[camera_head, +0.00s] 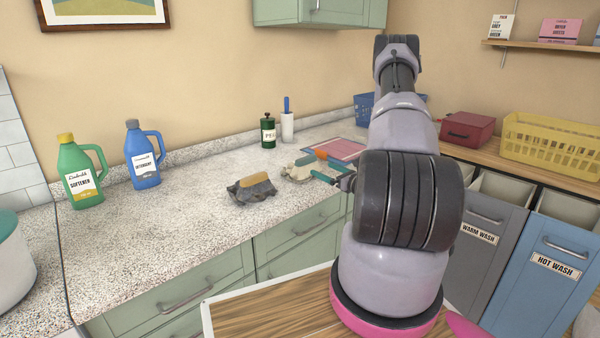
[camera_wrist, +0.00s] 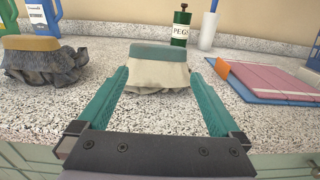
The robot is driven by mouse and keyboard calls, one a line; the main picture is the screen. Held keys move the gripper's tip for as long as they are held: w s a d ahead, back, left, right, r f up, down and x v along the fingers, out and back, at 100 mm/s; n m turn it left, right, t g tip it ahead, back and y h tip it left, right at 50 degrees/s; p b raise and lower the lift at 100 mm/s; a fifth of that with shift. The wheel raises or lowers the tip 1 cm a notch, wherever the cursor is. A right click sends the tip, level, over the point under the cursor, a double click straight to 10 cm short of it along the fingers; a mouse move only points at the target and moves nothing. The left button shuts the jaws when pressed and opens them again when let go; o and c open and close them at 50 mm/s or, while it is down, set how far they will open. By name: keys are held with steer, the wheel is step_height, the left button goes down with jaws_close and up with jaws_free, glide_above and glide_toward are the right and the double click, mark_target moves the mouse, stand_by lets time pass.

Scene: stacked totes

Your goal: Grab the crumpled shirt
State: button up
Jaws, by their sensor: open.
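Two crumpled cloth bundles lie on the speckled counter (camera_head: 180,240). One is cream with a teal band on top (camera_wrist: 160,76); it also shows in the head view (camera_head: 296,172). The other is dark grey with a tan band on top (camera_wrist: 45,66), further left, and shows in the head view too (camera_head: 250,192). I cannot tell which is the shirt. My gripper (camera_wrist: 159,72) is open, its teal fingers on either side of the cream bundle in the wrist view. It appears to be just in front of that bundle; no contact is visible.
A green PEGS bottle (camera_wrist: 181,28) and a white holder (camera_wrist: 208,32) stand behind. A pink and blue folded stack (camera_wrist: 265,82) with an orange piece lies to the right. Softener (camera_head: 82,172) and detergent (camera_head: 143,155) bottles stand left. The front-left counter is clear.

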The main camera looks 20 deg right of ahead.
mark_target(307, 160)
steer(key=x, duration=0.2)
steer(key=shift+w+a, duration=0.15)
steer(key=shift+w, duration=0.2)
steer(key=x, duration=0.4)
steer(key=shift+w+a+r, duration=0.1)
steer(key=shift+a+r, duration=0.15)
steer(key=shift+r, duration=0.05)
steer(key=shift+w+a, duration=0.1)
steer(key=shift+w, duration=0.3)
steer(key=c, duration=1.3)
steer(key=shift+c, duration=0.2)
steer(key=shift+r, duration=0.1)
